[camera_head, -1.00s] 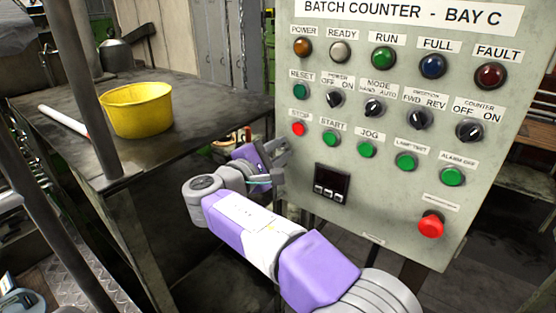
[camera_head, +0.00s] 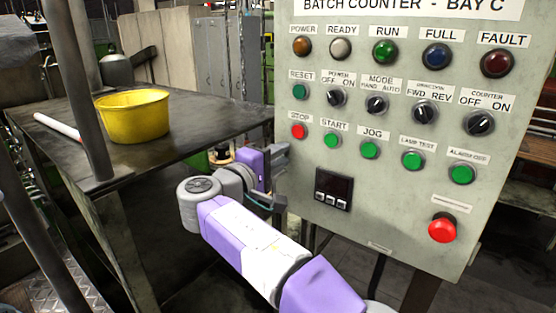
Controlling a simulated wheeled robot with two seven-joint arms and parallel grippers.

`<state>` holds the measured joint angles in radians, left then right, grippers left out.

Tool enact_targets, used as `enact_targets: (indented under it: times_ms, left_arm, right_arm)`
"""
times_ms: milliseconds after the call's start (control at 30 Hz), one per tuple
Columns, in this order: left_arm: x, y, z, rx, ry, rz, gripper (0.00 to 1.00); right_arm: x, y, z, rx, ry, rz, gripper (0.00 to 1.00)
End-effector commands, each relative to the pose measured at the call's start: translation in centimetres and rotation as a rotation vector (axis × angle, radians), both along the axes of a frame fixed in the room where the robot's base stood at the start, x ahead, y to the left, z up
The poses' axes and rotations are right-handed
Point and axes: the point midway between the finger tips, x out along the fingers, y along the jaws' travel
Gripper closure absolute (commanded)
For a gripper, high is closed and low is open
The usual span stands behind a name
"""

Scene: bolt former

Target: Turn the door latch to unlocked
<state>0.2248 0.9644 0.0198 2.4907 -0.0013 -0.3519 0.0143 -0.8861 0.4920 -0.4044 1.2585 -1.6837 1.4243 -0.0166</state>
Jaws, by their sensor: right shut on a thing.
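The grey-green control cabinet (camera_head: 400,205) labelled "Batch Counter - Bay C" fills the right half of the head view. My right gripper (camera_head: 281,177) is at the cabinet's left edge, below the left end of the button rows, with its grey fingers pointing toward that edge. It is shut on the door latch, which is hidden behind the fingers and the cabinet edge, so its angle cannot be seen. My left gripper is not in view.
A dark metal table (camera_head: 200,118) stands left of the cabinet, with a yellow bowl (camera_head: 135,120) and a white rod (camera_head: 58,127) on it. A grey post (camera_head: 85,90) rises in front. A red mushroom button (camera_head: 442,228) juts from the cabinet front.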

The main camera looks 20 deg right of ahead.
Motion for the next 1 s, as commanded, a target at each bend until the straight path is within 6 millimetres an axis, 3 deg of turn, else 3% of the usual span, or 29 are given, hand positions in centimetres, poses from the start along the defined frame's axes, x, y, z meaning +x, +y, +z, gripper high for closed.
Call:
enact_targets:
  times_ms: [367, 400, 533, 833, 1000]
  left_arm:
    - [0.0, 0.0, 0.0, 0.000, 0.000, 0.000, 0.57]
    - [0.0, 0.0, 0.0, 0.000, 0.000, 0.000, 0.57]
    - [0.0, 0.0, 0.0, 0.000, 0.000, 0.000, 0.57]
    - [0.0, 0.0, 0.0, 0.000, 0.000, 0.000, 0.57]
    - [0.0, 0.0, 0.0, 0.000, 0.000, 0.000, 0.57]
  right_arm:
    - [0.0, 0.0, 0.0, 0.002, -0.003, 0.000, 1.00]
    - [0.0, 0.0, 0.0, 0.002, -0.003, 0.000, 0.69]
    - [0.0, 0.0, 0.0, 0.002, -0.003, 0.000, 0.51]
    - [-0.1, 0.2, 0.0, 0.002, -0.002, 0.001, 0.51]
    - [-1.4, 2.0, 0.0, 0.002, -0.002, 0.005, 0.51]
